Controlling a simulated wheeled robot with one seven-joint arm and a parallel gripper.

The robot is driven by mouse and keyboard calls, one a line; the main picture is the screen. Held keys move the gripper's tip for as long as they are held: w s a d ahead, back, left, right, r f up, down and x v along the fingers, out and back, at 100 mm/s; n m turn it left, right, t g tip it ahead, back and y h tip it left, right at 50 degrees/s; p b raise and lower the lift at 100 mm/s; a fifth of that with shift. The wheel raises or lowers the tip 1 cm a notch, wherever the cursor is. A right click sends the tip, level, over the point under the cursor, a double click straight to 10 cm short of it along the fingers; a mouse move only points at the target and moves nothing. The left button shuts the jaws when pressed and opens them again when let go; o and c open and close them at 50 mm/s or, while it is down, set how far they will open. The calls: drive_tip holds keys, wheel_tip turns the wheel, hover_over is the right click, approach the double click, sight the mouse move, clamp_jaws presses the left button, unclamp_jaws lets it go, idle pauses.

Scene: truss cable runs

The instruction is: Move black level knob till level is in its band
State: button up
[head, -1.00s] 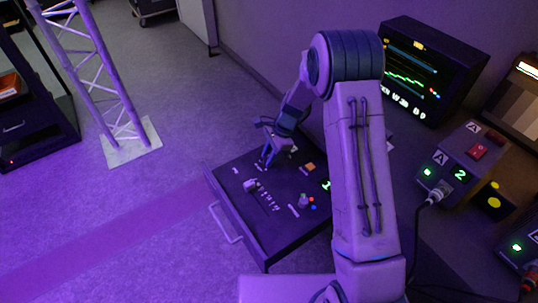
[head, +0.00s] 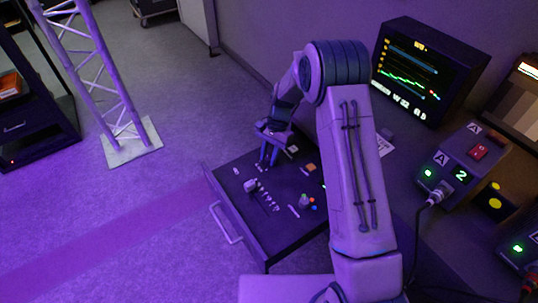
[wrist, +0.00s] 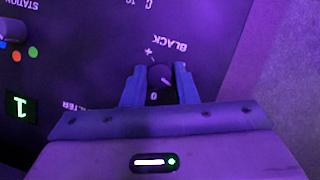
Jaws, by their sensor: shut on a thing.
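The black level knob (wrist: 160,76) is a small dark round knob on the dark panel, beside the printed word BLACK in the wrist view. My gripper (wrist: 159,80) has one finger on each side of it and is shut on it. In the head view my gripper (head: 268,162) points down at the back part of the panel (head: 245,212), and the knob cannot be made out there. The monitor (head: 418,72) shows a green trace between thin horizontal lines. Its lower readout is too small to read surely.
Other small knobs and an orange button (head: 311,167) sit on the panel near my gripper. A green digit display (wrist: 20,106) shows 1 in the wrist view. A box with a red switch (head: 479,152) stands right of my arm. Floor to the left is open around the truss (head: 105,80).

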idle(0.3)
drive_tip(key=o, duration=1)
drive_tip(key=v, duration=1.4)
drive_tip(key=shift+a, duration=0.1)
